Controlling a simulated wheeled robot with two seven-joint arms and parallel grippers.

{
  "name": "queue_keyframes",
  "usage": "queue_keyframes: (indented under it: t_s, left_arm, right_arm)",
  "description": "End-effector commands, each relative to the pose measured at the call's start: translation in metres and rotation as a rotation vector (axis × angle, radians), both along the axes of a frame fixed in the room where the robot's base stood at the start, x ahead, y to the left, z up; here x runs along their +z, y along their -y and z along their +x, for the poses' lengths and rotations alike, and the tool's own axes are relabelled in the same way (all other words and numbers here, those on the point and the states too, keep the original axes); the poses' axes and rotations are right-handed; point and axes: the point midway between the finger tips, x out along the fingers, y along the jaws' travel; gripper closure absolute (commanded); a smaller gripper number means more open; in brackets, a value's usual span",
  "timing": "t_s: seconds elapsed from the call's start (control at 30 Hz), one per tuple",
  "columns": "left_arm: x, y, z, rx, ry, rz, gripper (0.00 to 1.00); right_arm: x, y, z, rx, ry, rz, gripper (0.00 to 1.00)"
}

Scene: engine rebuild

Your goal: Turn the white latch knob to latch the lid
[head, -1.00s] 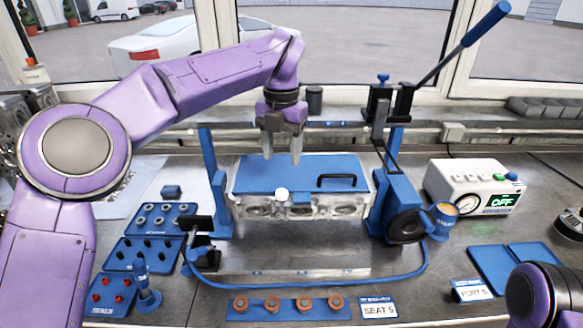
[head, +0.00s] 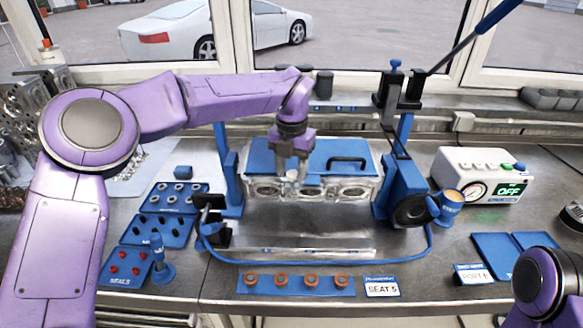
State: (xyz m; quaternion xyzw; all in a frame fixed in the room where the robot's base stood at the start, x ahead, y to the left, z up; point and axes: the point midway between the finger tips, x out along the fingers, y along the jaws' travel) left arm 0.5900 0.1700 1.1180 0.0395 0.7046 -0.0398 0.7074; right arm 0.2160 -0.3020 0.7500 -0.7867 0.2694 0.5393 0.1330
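The blue lid (head: 333,150) with its black handle (head: 348,161) lies closed on the clear-walled box (head: 355,187) at the middle of the bench. The white latch knob (head: 292,176) is at the lid's front edge, mostly hidden by my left gripper. My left gripper (head: 291,170) points down over the front of the lid, with its fingertips at the knob. Whether the fingers press on the knob cannot be made out. My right gripper is not in view; only part of my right arm shows at the lower right.
Blue press posts (head: 397,187) flank the box, with a long lever (head: 475,38) at upper right. A blue hose (head: 330,262) curves in front. Blue part trays (head: 163,230) stand left, a gauge box (head: 480,178) reading OFF right, and a strip of brown rings (head: 296,286) at front.

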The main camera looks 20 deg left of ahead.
Motion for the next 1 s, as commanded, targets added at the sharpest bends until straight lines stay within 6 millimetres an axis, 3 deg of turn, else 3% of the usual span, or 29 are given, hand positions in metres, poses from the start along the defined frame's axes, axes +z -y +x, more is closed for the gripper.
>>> queue_keyframes:
  t_s: [0.03, 0.1, 0.13, 0.57, 1.0]
  left_arm:
    - [0.000, 0.000, 0.000, 0.000, 0.000, 0.000, 0.70]
    - [0.000, 0.000, 0.000, -0.001, 0.000, 0.000, 0.92]
    - [0.000, 0.000, 0.000, -0.001, 0.000, 0.000, 0.99]
    - [-0.003, 0.000, 0.001, 0.072, 0.004, -0.008, 0.99]
    - [-0.006, -0.002, 0.001, 0.438, 0.014, -0.040, 0.99]
  right_arm:
    - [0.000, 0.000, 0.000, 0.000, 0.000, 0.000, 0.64]
    - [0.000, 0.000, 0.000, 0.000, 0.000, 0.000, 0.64]
    - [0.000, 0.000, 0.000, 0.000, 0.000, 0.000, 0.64]
    - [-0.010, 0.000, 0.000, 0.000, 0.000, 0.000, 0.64]
    - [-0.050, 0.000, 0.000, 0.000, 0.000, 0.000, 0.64]
